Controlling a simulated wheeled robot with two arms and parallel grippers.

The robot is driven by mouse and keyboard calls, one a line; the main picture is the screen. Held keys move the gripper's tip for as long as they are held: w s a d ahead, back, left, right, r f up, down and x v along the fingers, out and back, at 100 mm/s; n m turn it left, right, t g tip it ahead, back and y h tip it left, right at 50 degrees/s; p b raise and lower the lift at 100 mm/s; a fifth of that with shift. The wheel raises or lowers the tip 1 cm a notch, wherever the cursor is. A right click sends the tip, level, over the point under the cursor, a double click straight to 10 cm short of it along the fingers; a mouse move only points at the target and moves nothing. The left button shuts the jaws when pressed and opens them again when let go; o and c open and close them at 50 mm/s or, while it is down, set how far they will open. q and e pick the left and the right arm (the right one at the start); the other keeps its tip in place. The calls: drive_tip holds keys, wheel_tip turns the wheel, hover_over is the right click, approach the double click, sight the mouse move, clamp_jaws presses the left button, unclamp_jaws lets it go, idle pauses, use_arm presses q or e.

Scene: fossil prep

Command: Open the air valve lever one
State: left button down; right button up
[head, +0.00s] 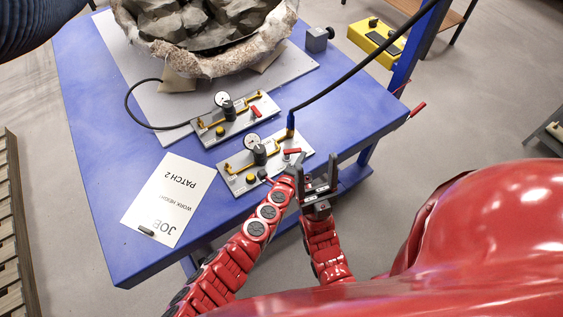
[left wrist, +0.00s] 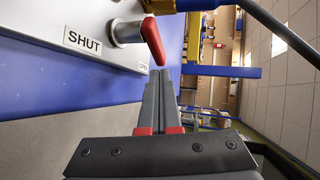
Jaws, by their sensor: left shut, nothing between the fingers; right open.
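The front valve panel (head: 268,160) lies at the table's near edge with a gauge, a yellow pipe and a red lever (head: 292,151). In the left wrist view a red lever (left wrist: 153,42) sits on a silver stem beside a SHUT label (left wrist: 82,41); a second label, seemingly OPEN, is partly visible below it. My left gripper (head: 298,163) is shut and empty; in the left wrist view its fingertips (left wrist: 159,76) are just below the lever's end, and contact cannot be told. My right gripper (head: 318,182) is open and empty, off the table's near edge.
A similar rear panel (head: 236,118) has its own red lever (head: 255,111). Black hoses run to the panels. A large rock-filled jacket (head: 205,65) stands behind. A job sheet (head: 165,200) lies at left. A blue post (head: 415,45) rises at right.

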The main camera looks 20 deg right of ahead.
use_arm(q)
drive_tip(key=shift+w+n+t+y, duration=0.25)
drive_tip(key=shift+n+t+y, duration=0.15)
drive_tip(key=shift+n+y, duration=0.1)
drive_tip(key=shift+w, duration=0.2)
drive_tip(key=shift+w+d, duration=0.25)
drive_tip(key=shift+d, duration=0.2)
idle(0.7)
idle(1.3)
drive_tip(key=shift+s+a+r+p, duration=0.3)
drive_tip(key=shift+s, duration=0.15)
drive_tip(key=p+v, duration=0.1)
drive_tip(key=v, duration=1.5)
